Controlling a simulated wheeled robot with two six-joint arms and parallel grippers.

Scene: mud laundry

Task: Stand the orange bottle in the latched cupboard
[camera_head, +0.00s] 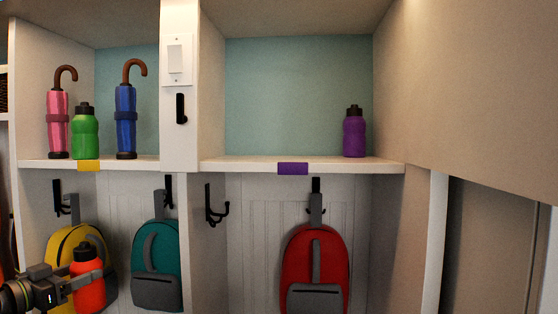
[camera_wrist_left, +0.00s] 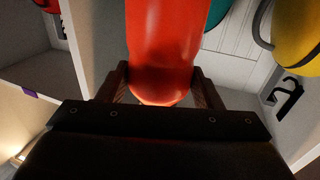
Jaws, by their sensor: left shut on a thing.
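The orange bottle (camera_head: 89,287), with a black cap, is upright at the lower left of the head view, in front of the yellow backpack. My left gripper (camera_head: 80,284) is shut around its body. In the left wrist view the orange bottle (camera_wrist_left: 162,45) sits between the two dark fingers of the left gripper (camera_wrist_left: 160,88). The upper right compartment (camera_head: 240,164) stands open, with a pale panel (camera_head: 480,90) like a swung-out door at its right. A purple bottle (camera_head: 354,133) stands at its right end. I cannot tell for sure whether this is the latched cupboard. My right gripper is out of view.
The upper left compartment holds a pink umbrella (camera_head: 58,125), a green bottle (camera_head: 85,135) and a blue umbrella (camera_head: 126,120). A white post (camera_head: 180,145) with a black handle (camera_head: 181,108) divides the compartments. Teal (camera_head: 155,255) and red (camera_head: 316,260) backpacks hang below. The right shelf's left and middle are clear.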

